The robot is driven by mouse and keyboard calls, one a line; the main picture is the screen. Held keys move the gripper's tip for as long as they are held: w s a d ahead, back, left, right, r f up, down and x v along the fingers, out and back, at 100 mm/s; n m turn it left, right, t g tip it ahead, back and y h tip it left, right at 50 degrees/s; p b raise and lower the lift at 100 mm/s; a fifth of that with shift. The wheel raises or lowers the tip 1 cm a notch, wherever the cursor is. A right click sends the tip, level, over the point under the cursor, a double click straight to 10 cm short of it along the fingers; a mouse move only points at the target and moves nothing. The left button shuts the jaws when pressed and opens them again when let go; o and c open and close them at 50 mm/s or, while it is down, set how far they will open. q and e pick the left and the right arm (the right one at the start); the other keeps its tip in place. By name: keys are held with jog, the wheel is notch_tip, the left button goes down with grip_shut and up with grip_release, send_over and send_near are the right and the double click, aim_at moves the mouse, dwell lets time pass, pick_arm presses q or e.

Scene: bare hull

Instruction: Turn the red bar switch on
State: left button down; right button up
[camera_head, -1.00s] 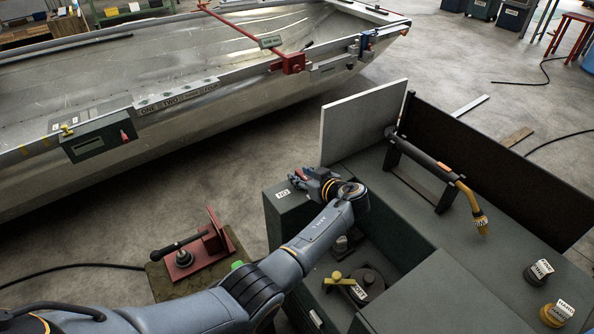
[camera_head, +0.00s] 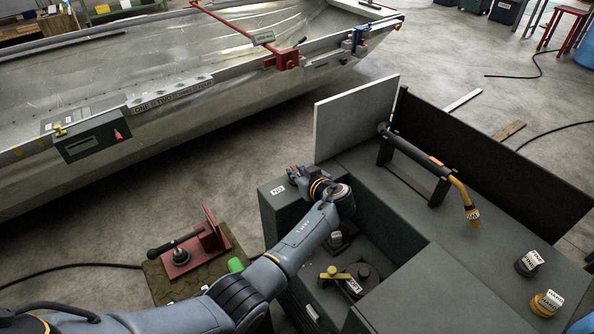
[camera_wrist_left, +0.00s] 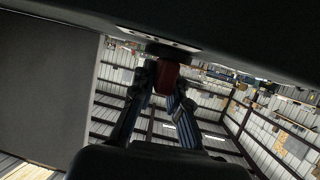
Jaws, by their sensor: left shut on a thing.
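In the left wrist view the fingers (camera_wrist_left: 167,85) are shut on a dark red block-like piece (camera_wrist_left: 168,76), which I take to be the red bar switch. The piece sits against a round dark mount under a dark surface. In the head view only a small red spot shows at the fingers, and the gripper hides most of the switch. I cannot tell its on or off position. My right gripper is in neither view.
On the cabinet are a yellow-handled rotary switch (camera_head: 333,274), a torch-like tool (camera_head: 470,210) on a stand and labelled knobs (camera_head: 530,264). A pale upright panel (camera_head: 352,118) stands behind the gripper. A red bracket (camera_head: 190,250) and a metal hull (camera_head: 200,70) lie to the left.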

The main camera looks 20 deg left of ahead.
pick_arm(q)
jog(key=m+t+h+p, duration=0.1)
jog(key=m+h, duration=0.1)
jog(key=m+t+h+p, duration=0.1)
jog(key=m+t+h, duration=0.1)
jog(key=shift+a+r, duration=0.15)
jog(key=shift+r, duration=0.05)
jog(key=m+h+p, duration=0.3)
jog(key=m+t+h+p, duration=0.1)
jog(key=m+h+p, duration=0.1)
jog(key=h+p, duration=0.1)
jog(key=shift+a+r+m+h, duration=0.2)
jog(key=shift+m+h, duration=0.1)
jog(key=shift+m, duration=0.1)
jog(key=shift+w+f+m+h+p, duration=0.1)
jog(key=shift+m+h+p, duration=0.3)
jog(key=shift+m+h, duration=0.4)
jog(key=shift+f+m+g+h, duration=0.1)
jog(key=shift+m+g+h, duration=0.2)
jog(key=shift+m+h, duration=0.45)
jog(key=shift+f+m+g+h+b, duration=0.1)
jog(key=shift+m+g+h+b, duration=0.3)
jog(key=shift+m+h+b, duration=0.55)
jog(key=shift+d+m+g+h+b, duration=0.15)
jog(key=shift+m+g+h+b, duration=0.65)
jog(key=shift+h, duration=0.3)
